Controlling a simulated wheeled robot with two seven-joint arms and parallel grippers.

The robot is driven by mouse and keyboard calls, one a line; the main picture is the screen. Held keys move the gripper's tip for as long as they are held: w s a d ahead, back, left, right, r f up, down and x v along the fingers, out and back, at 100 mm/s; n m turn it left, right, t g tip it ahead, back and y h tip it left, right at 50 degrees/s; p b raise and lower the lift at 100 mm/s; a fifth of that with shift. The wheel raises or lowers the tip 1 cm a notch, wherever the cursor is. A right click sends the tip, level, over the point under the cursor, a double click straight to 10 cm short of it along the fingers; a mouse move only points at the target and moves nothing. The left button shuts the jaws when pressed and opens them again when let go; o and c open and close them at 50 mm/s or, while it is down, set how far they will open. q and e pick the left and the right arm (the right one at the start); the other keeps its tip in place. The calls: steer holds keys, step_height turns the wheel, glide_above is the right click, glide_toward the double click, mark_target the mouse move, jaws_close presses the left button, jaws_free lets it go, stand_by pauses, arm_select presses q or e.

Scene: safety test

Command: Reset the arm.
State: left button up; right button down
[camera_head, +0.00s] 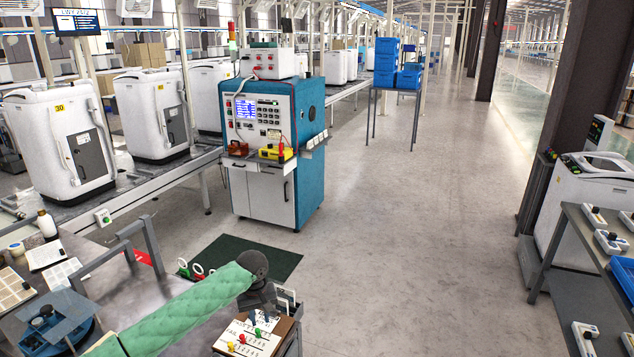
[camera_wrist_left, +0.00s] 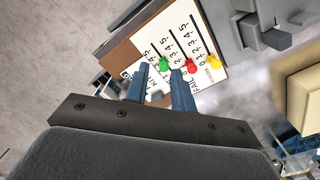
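My left arm, in a quilted green sleeve, reaches from the lower left of the head view to my left gripper (camera_head: 270,303), close to the counter board. In the left wrist view the gripper's two blue-grey fingers (camera_wrist_left: 160,70) stand apart with a gap between them, so it is open and holds nothing I can see. The counter board (camera_head: 238,340) has rows of numbers and the word FAIL. It carries a green knob (camera_wrist_left: 164,64), a red knob (camera_wrist_left: 191,66) and a yellow knob (camera_wrist_left: 215,62). Whether the fingers touch the board is unclear. My right gripper is not in view.
A teal and white test cabinet (camera_head: 270,190) stands ahead, with a dark green mat (camera_head: 262,257) before it. White machines (camera_head: 150,115) line the conveyor at left. A grey table (camera_head: 590,255) with small devices is at right. The middle floor is clear.

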arm_select(q)
steer(key=s+d+f+m+t+h, duration=0.1)
steer(key=s+d+f+m, duration=0.1)
steer(key=s+d, duration=0.35)
steer(key=s+d+f+m+h, duration=0.1)
steer(key=s+d+f+m, duration=0.15)
steer(key=s, duration=0.65)
steer(key=s+d+f+m+t, duration=0.1)
steer(key=s+d+f, duration=0.15)
steer(key=s, duration=0.45)
steer(key=s+a+r+t+y, duration=0.1)
steer(key=s+a, duration=0.3)
steer(key=s, duration=0.4)
steer(key=s+a+r, duration=0.1)
steer(key=s+a, duration=0.3)
steer(key=s, duration=0.3)
steer(key=s+a+r+t+y, duration=0.15)
steer(key=s+a, duration=0.25)
steer(key=s, duration=0.4)
step_height(320, 180, down, 24)
steer(key=w+d+g, duration=0.2)
steer(key=s+f, duration=0.4)
steer(key=f, duration=0.7)
steer(key=s+f+m, duration=0.1)
steer(key=s+f, duration=0.2)
steer(key=f, duration=0.7)
steer(key=shift+s+d+f+g+h, duration=0.35)
steer(key=shift+d+h, duration=0.05)
steer(key=shift+h, duration=0.05)
